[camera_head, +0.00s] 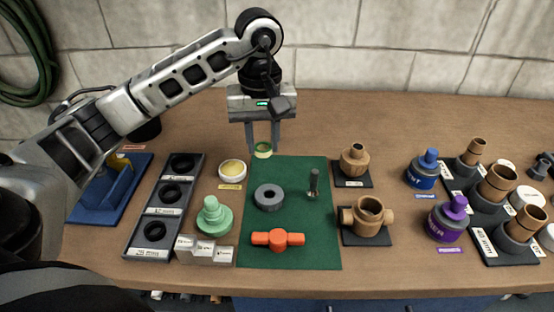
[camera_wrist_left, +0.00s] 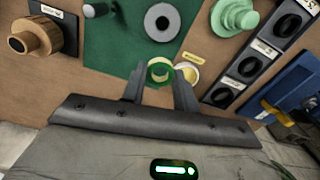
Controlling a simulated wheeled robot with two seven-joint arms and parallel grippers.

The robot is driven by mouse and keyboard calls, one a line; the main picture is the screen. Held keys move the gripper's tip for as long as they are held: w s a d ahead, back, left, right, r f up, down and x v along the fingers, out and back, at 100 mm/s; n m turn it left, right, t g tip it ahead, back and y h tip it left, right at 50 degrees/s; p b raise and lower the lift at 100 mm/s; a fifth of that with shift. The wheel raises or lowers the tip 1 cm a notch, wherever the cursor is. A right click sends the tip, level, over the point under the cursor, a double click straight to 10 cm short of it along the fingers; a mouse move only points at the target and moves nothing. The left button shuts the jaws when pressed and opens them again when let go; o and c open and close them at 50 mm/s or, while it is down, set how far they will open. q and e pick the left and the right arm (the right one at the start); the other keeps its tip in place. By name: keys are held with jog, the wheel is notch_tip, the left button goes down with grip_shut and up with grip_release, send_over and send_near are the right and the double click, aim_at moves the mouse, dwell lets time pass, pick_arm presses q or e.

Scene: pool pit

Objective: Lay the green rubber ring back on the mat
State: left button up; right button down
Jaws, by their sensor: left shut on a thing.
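The green rubber ring (camera_head: 263,150) is between the fingertips of my left gripper (camera_head: 263,149), which is shut on it. The green mat (camera_head: 295,172) lies on the bench. The gripper and ring appear over the mat's back left edge; their height above it is hard to tell. On the mat lie a grey ring (camera_head: 269,197), a dark upright bolt-like piece (camera_head: 314,184) and an orange handle-like piece (camera_head: 278,240). My right gripper is not in view.
A white dish with yellow contents (camera_head: 232,170) and a light green stepped piece (camera_head: 214,216) stand left of the mat. A dark tray of black rings (camera_head: 139,241) lies further left. Brown fittings (camera_head: 369,213) stand on the right. The mat's back middle is bare.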

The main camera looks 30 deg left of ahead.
pick_arm(q)
send_over(276, 170)
notch_tip(276, 170, down, 6)
jog(key=shift+s+p, duration=0.15)
jog(key=shift+p, duration=0.15)
jog(key=shift+f+p, duration=0.45)
jog(key=shift+f, duration=1.2)
jog(key=shift+f, duration=0.15)
jog(key=o, duration=0.9)
jog(key=shift+r, duration=0.3)
notch_tip(276, 170, up, 12)
jog(key=shift+f+b, duration=0.1)
jog(key=shift+b, duration=0.65)
